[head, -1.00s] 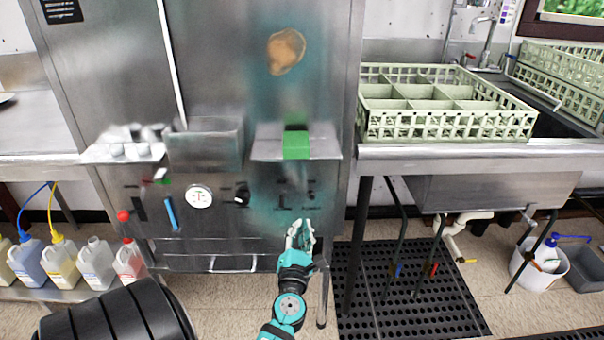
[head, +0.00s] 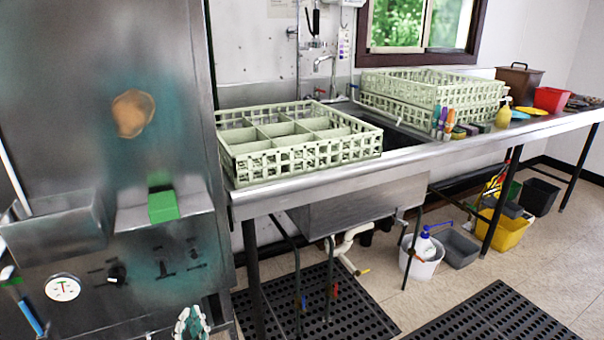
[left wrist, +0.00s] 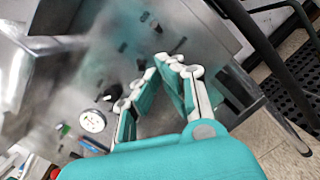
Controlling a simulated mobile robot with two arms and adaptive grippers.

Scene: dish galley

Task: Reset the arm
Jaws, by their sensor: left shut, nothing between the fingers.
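My left gripper (head: 191,323) shows at the bottom of the head view, low in front of the steel machine (head: 160,60). In the left wrist view its teal-and-white fingers (left wrist: 158,72) come together at the tips, shut with nothing between them. They point at the machine's front panel, near the dial (left wrist: 92,121) and small dark switches. I cannot tell the exact gap to the panel. My right gripper is in neither view.
A green dish rack (head: 300,150) stands on the steel counter (head: 400,155), with more racks (head: 430,90) farther along. A green block (head: 163,206) sits on the machine's ledge. Black mats (head: 320,300) and buckets (head: 422,262) lie below.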

